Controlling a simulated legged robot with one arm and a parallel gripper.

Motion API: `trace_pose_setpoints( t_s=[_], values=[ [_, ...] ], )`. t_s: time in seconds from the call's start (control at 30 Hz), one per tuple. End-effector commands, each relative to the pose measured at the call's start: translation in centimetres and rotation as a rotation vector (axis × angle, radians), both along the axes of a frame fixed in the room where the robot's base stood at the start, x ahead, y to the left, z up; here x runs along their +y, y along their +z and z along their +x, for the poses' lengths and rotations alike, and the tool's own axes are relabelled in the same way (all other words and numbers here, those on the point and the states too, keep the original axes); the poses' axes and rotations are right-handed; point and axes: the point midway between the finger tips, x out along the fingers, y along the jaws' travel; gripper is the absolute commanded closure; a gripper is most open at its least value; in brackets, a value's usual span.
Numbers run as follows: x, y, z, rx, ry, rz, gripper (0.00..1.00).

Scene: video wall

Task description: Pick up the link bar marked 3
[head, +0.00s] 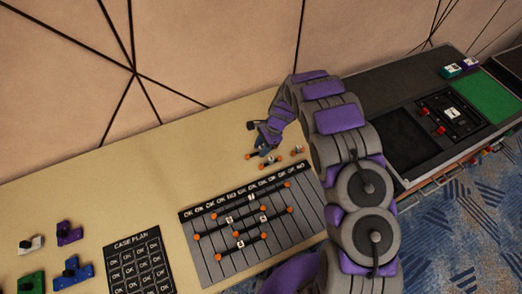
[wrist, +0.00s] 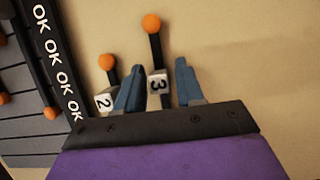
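The link bar marked 3 (wrist: 154,50) is a dark bar with an orange ball end and a white number block. In the wrist view it lies between the two blue fingers of my gripper (wrist: 158,78). The fingers are apart, with the bar nearer the left one; contact is unclear. Its lower end is hidden behind the gripper body. A shorter link bar marked 2 (wrist: 110,78) lies just left of the left finger. In the head view my gripper (head: 262,146) is low over the tan table, at the small bars behind the slotted board.
The OK-marked board (head: 215,262) carries several bars with orange ends. A case plan card (head: 134,262) and coloured blocks (head: 68,233) lie to the left. A dark tray station with a green panel (head: 487,97) stands right. Bare table lies behind the bars.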

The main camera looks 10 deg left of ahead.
Motion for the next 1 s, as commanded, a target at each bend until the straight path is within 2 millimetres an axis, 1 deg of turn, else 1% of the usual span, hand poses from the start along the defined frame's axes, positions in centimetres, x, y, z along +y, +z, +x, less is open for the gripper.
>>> trace_pose_setpoints(
  t_s=[0.03,0.07,0.37,0.77,0.87,1.0],
  values=[
    [0.0,0.0,0.0,0.0,0.0,0.0,0.68],
    [0.0,0.0,0.0,0.0,0.0,0.0,0.71],
    [0.3,-0.1,0.0,0.0,0.002,-0.004,1.0],
    [0.2,-0.1,0.0,0.002,0.002,-0.004,1.0],
    [0.2,0.4,0.0,0.001,0.002,-0.003,1.0],
    [0.2,2.0,0.0,-0.001,0.002,-0.003,1.0]
  ],
)
